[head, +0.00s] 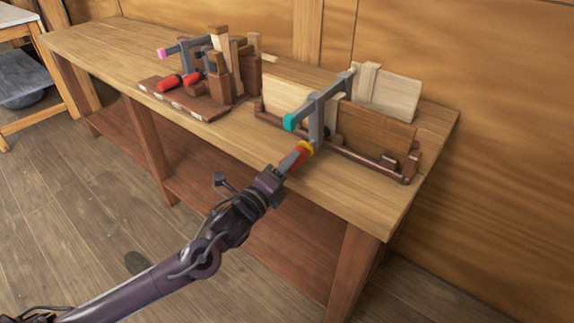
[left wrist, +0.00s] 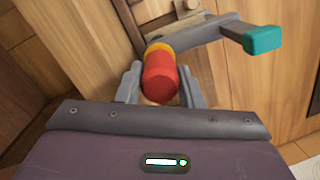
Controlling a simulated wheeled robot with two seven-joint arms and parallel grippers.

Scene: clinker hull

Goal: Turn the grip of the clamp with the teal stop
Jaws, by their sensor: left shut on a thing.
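The clamp (head: 318,105) with the teal stop (head: 290,122) sits across the planks at the right of the bench. The teal stop also shows at the upper right of the left wrist view (left wrist: 263,40). The clamp's red grip (left wrist: 160,78) has a yellow collar and points toward my left wrist camera. My left gripper (head: 294,158) is shut on the red grip, with one finger on each side of it. In the head view the fingers partly cover the grip. My right gripper is not in view.
Another clamp with a pink stop (head: 162,53) stands at the back left among wooden blocks. Red grips (head: 170,84) lie by a brown base board (head: 195,105). A panelled wall stands behind.

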